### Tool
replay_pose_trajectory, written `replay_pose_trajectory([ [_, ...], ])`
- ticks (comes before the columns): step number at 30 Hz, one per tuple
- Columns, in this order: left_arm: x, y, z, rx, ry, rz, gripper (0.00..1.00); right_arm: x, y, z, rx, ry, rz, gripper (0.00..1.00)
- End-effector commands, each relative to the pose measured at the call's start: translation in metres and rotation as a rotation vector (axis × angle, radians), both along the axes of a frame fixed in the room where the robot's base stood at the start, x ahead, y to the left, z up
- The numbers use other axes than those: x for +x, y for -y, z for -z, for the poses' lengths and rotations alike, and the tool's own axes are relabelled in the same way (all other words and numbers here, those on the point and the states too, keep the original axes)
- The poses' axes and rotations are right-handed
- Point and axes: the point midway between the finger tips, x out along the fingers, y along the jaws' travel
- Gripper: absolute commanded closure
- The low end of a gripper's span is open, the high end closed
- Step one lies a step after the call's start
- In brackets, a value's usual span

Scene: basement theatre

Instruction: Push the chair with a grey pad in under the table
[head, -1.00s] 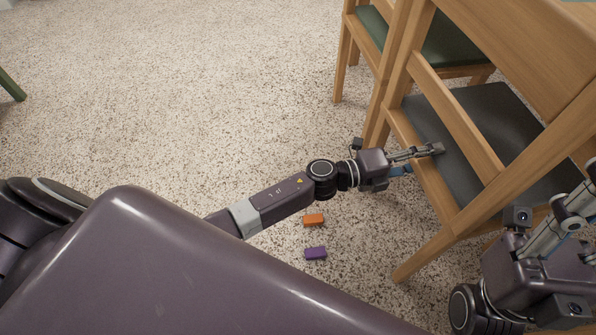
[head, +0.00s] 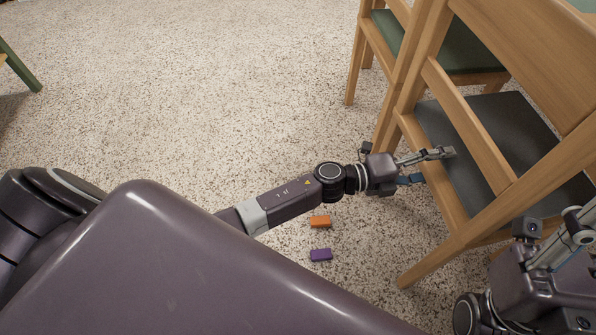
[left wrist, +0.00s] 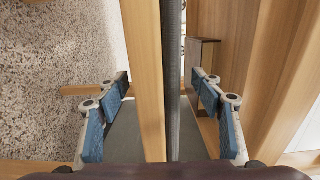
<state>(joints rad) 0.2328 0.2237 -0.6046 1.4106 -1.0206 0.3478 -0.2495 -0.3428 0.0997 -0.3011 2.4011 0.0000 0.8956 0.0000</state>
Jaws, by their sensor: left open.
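The wooden chair with a grey pad (head: 526,134) stands at the right of the head view, its back nearest me. My left gripper (head: 432,167) is at the left side of its seat frame, below the slanting back rail. In the left wrist view, my left gripper (left wrist: 163,118) is open, with blue finger pads on both sides of a wooden bar (left wrist: 143,70) and the dark pad edge (left wrist: 173,80). Contact cannot be told. My right gripper is at the lower right, partly cut off by the picture edge, its fingers unclear. A pale green surface (head: 584,5) in the top right corner may be the table.
A second wooden chair with a green pad (head: 462,52) stands just beyond. An orange block (head: 320,222) and a purple block (head: 321,255) lie on the carpet below my left arm. A green leg (head: 22,68) shows at far left. The carpet (head: 200,90) between is clear.

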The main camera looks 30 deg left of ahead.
Motion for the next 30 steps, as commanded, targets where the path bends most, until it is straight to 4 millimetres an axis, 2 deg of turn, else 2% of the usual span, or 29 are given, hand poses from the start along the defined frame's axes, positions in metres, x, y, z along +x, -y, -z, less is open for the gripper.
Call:
replay_pose_trajectory([
  [5, -0.012, -0.014, -0.001, 0.002, -0.001, 0.000, 0.39, 0.000, 0.000, -0.006, 0.001, 0.001, 0.000, 0.60],
  [22, -0.066, -0.080, 0.000, 0.002, -0.001, -0.001, 0.39, 0.000, 0.001, -0.016, 0.002, -0.011, 0.001, 0.60],
  [30, -0.077, -0.093, -0.001, 0.000, 0.001, -0.001, 0.39, 0.000, 0.001, -0.019, 0.001, -0.003, 0.001, 0.60],
])
